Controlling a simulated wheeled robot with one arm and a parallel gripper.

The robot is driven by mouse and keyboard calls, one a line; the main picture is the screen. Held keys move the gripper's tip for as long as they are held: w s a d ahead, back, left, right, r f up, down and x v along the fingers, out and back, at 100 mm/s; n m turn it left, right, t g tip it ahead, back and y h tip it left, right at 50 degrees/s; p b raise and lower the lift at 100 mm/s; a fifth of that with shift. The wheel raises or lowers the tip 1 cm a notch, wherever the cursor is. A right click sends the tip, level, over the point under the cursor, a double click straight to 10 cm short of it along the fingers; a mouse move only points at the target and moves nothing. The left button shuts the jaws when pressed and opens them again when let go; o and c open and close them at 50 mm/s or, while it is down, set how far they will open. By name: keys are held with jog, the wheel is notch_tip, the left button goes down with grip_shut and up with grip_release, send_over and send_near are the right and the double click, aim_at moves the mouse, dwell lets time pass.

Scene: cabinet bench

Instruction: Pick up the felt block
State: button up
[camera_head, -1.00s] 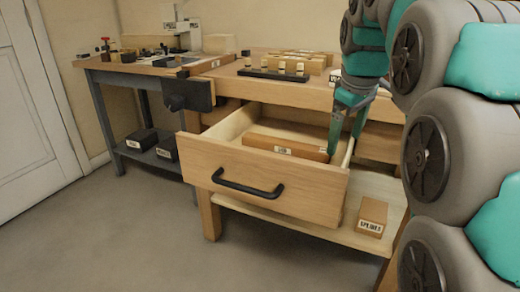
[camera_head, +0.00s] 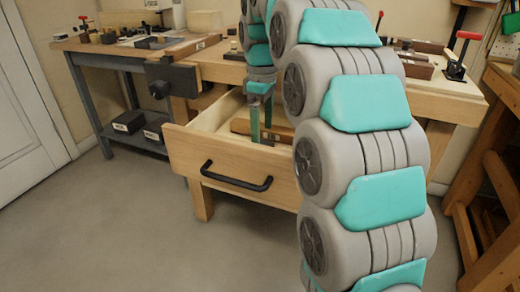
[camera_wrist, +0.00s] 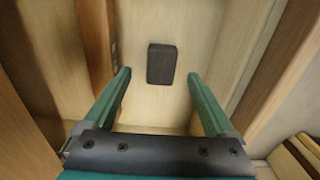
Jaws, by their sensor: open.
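A small dark grey block, likely the felt block (camera_wrist: 161,64), lies on the pale floor of the open drawer in the wrist view. My gripper (camera_wrist: 158,75) is open, its two green fingers on either side of the block's line and apart from it, with nothing between them. In the head view my gripper (camera_head: 262,128) points down into the drawer (camera_head: 225,165). The block cannot be seen there; the drawer front and my arm hide much of the inside.
A long brown wooden box (camera_wrist: 97,40) lies in the drawer left of the block, near the left finger. The drawer's side wall (camera_wrist: 243,50) stands to the right. A black handle (camera_head: 236,178) is on the drawer front. A side bench (camera_head: 130,50) stands at left.

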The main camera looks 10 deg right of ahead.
jog(key=shift+a+f, duration=0.1)
jog(key=shift+f, duration=2.5)
grip_shut()
